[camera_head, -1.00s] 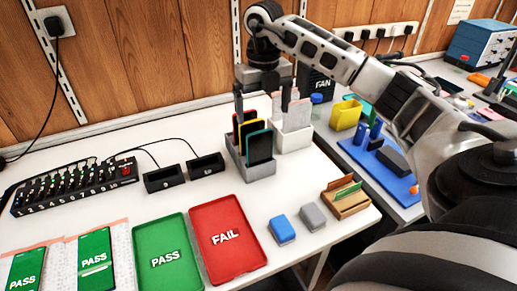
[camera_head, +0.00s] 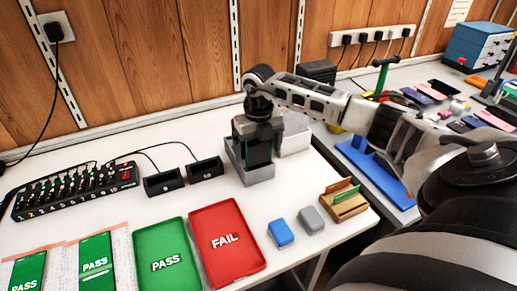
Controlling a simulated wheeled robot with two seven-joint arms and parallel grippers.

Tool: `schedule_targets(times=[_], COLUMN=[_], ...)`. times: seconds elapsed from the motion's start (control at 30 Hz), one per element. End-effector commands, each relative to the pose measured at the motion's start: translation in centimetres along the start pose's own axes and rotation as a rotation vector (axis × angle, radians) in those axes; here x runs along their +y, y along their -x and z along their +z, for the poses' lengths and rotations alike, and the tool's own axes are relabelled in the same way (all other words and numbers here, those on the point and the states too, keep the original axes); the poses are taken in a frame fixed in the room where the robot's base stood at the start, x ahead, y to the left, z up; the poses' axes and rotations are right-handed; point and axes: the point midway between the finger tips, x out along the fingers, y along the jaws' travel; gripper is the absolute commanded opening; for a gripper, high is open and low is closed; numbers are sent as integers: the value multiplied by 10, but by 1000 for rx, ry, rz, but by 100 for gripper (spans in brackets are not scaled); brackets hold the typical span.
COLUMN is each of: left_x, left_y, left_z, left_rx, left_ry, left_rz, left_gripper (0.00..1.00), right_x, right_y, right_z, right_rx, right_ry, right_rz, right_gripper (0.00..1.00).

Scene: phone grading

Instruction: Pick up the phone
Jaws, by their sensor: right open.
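A dark phone with a teal edge (camera_head: 260,153) stands upright in the grey rack (camera_head: 257,175). My right gripper (camera_head: 258,138) points down over this rack, its jaws open around the upper part of the upright phones. The gripper hides most of the rack's top, so I cannot see the red and yellow phones behind or tell whether the fingers touch any. My left gripper is not in view.
A green PASS tray (camera_head: 165,240) and a red FAIL tray (camera_head: 240,268) lie in front. Two black docks (camera_head: 163,182) and a numbered black hub (camera_head: 75,190) stand left. A white rack (camera_head: 295,142) is behind right. A blue block (camera_head: 280,233) and grey block (camera_head: 311,220) lie right.

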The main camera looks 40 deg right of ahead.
Motion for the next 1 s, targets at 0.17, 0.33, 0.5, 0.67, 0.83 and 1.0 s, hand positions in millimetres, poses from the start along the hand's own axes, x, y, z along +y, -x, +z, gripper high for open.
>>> schedule_targets(times=[0.17,0.33,0.5,0.67,0.83,1.0], left_x=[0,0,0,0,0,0], left_y=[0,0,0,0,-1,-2], left_z=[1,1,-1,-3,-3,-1], left_rx=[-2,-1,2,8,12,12], left_ry=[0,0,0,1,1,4], left_rz=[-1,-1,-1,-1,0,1], left_gripper=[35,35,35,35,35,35], right_x=[0,0,0,0,0,0], right_y=[0,0,1,10,41,74], right_z=[0,0,0,1,2,1], right_rx=[0,0,-1,-4,-8,-6], right_ry=[0,0,0,0,0,0], right_rz=[0,1,1,3,3,3], right_gripper=[76,39,39,39,39,39])
